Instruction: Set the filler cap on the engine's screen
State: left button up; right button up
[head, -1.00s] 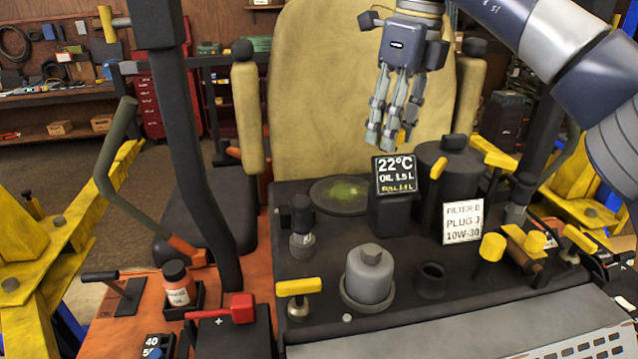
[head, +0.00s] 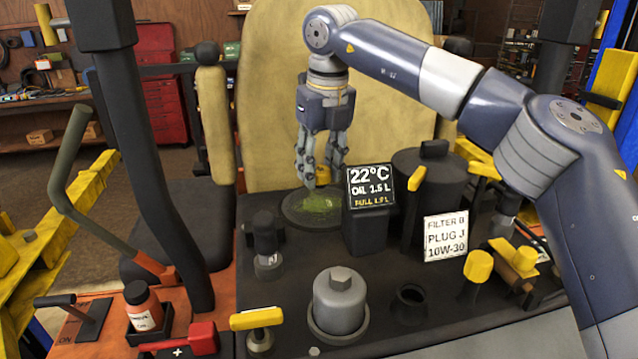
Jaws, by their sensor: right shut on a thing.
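The engine's screen (head: 297,213) is a dark round disc with green clippings on its middle, on the black engine deck in front of the seat. My right gripper (head: 320,180) points down over the screen's back part. It is shut on the filler cap (head: 323,175), a small yellow piece mostly hidden by the fingers. I cannot tell whether the cap touches the screen or hangs just above it. An open dark filler neck (head: 409,297) stands at the front of the deck. My left gripper is not in view.
A display post (head: 370,190) reading 22°C stands just right of the screen, with a black canister (head: 432,180) and a white sign (head: 446,237) beyond. In front are a grey filter (head: 340,298), a yellow-handled stick (head: 257,318) and a yellow knob (head: 478,265).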

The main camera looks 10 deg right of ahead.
aim_at(320, 187)
notch_tip(320, 187, down, 3)
jog(key=shift+w+f+p, duration=0.15)
jog(key=shift+f+p, duration=0.05)
jog(key=shift+p, duration=0.6)
jog(key=shift+f, duration=0.55)
jog(key=o, duration=0.7)
jog(key=shift+f, duration=0.2)
jog(key=shift+c, duration=0.2)
jog(key=o, duration=0.4)
jog(key=shift+r, duration=0.1)
